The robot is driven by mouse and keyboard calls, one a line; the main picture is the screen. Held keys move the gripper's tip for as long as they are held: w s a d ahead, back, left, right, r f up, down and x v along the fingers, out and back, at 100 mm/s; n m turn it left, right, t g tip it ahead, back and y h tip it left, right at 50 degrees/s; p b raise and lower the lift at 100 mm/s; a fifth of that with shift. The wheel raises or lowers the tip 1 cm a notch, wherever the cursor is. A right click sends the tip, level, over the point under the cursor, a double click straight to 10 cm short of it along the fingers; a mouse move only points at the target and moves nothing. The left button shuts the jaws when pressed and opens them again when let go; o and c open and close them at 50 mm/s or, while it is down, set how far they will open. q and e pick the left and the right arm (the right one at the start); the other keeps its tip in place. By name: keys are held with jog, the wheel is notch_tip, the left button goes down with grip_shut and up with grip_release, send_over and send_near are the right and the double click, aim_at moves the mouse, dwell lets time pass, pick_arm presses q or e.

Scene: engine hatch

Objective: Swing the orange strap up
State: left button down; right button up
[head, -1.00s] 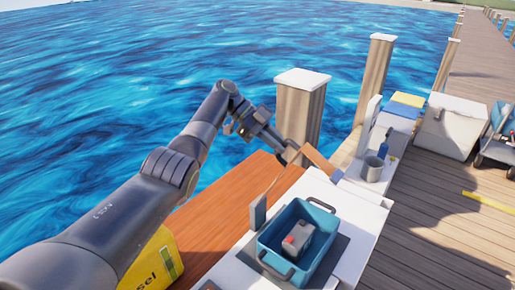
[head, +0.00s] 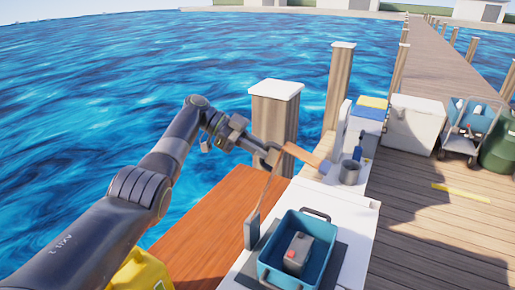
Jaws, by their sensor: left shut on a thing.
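The orange strap (head: 303,155) shows as a flat orange-brown band reaching right and slightly down from my left gripper (head: 272,156). A thinner brown strip runs from the gripper down to an upright grey plate (head: 251,229) by the white bench; I cannot tell whether it is part of the same strap. My left gripper is shut on the strap, raised above the wooden hatch board (head: 215,225). The fingertips are small and partly merge with the strap. My right gripper is out of view.
A blue crate (head: 315,214) holding a grey battery-like box (head: 298,253) stands on the white bench (head: 352,208). A grey cup (head: 349,172) and a blue bottle (head: 357,153) stand behind it. A white-capped post (head: 275,112) rises close behind the gripper. A yellow container (head: 140,272) is below my arm.

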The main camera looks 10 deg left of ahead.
pick_arm(q)
jog(key=c, duration=1.4)
grip_release()
jog(key=shift+f, duration=0.1)
notch_tip(320, 180, up, 10)
jog(key=b, duration=0.3)
jog(key=shift+f, duration=0.1)
